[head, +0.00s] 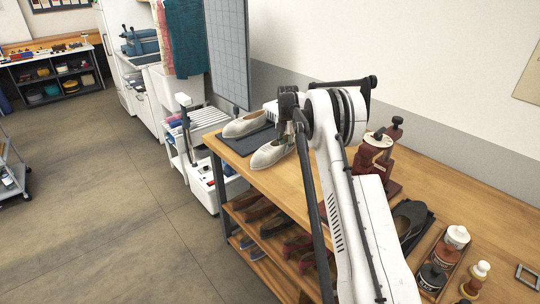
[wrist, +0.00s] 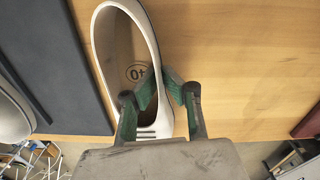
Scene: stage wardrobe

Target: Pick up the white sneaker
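The white sneaker (head: 270,154) is at the left end of the wooden workbench, near its front edge. In the wrist view the white sneaker (wrist: 103,55) shows its open top and a size mark on the insole. My gripper (wrist: 162,76) has one green finger inside the shoe's opening and the other outside, with the side wall pinched between their tips. In the head view my gripper (head: 292,138) is over the sneaker, partly hidden by my arm. I cannot tell whether the sole touches the bench.
A second pale shoe (head: 243,124) sits behind on a dark mat (wrist: 50,60). A dark red device (head: 375,160), a dark shoe (head: 408,218) and a tray of bottles (head: 432,277) stand to the right. Several shoes fill the shelves (head: 262,222) below.

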